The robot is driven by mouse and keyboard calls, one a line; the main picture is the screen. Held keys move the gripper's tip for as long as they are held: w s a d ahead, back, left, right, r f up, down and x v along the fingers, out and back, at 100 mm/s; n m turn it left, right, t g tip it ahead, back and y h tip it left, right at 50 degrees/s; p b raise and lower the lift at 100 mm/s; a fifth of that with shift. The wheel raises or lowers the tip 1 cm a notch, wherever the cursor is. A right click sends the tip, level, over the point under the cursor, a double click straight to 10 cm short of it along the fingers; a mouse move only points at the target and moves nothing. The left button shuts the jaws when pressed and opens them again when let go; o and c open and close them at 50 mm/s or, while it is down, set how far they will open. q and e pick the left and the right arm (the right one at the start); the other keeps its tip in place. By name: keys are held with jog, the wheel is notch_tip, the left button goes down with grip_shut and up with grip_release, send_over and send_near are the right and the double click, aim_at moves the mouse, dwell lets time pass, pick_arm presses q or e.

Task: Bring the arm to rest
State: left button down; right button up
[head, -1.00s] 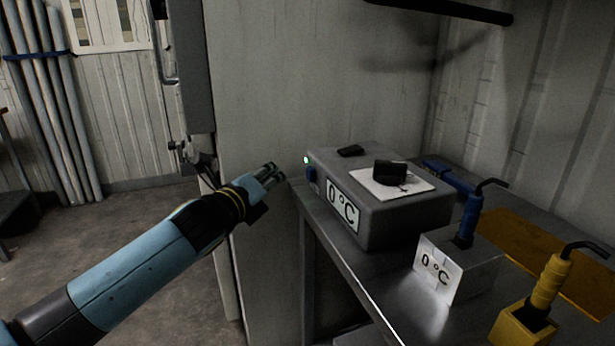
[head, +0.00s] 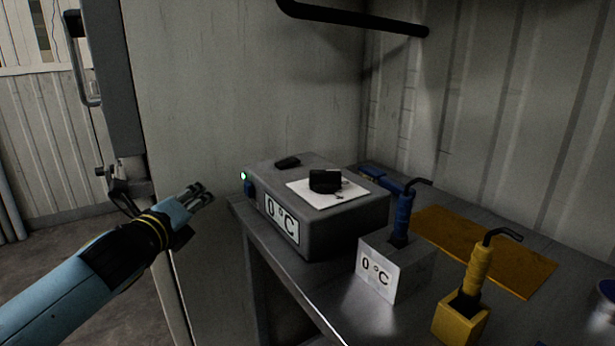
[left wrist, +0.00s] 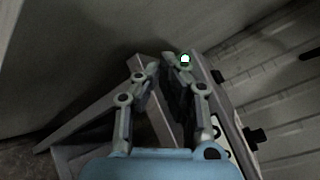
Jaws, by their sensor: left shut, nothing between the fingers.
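My left gripper (head: 203,192) is shut and empty. It hangs in the air left of the grey box marked 0 °C (head: 345,228), in front of the wall panel, apart from both. In the left wrist view its fingertips (left wrist: 168,57) are close together, with the box's green light just beyond them. My left arm comes in from the lower left. My right gripper is in neither view.
The box stands on a metal bench (head: 285,273) with a black object (head: 324,181) on a white sheet on top. A blue-handled tool (head: 403,215) stands in a block marked 0 °C (head: 412,262). A yellow-handled tool (head: 480,268) stands in a yellow holder (head: 462,322). An orange mat (head: 500,255) lies behind.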

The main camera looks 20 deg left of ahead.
pick_arm(q)
jog(key=s+f+n+g, duration=0.3)
jog(key=s+f, duration=0.4)
jog(key=f, duration=0.4)
jog(key=s+f+n+g, duration=0.2)
jog(key=s+f, duration=0.4)
jog(key=f, duration=0.5)
jog(key=s+f+n+g, duration=0.3)
jog(key=s+f, duration=0.4)
jog(key=f, duration=0.4)
jog(key=s+d+f+n+g, duration=0.2)
jog(key=s+f+n, duration=0.3)
jog(key=s, duration=0.7)
jog(key=s+d+f+n+g, duration=0.2)
jog(key=s+f+n, duration=0.4)
jog(key=s, duration=0.5)
jog(key=s+d+f+n+g, duration=0.2)
jog(key=s+f+n+g, duration=0.2)
jog(key=s, duration=0.8)
jog(key=shift+s+d+f+n+g+h, duration=0.3)
jog(key=shift+f+n, duration=0.7)
jog(key=shift+f, duration=0.3)
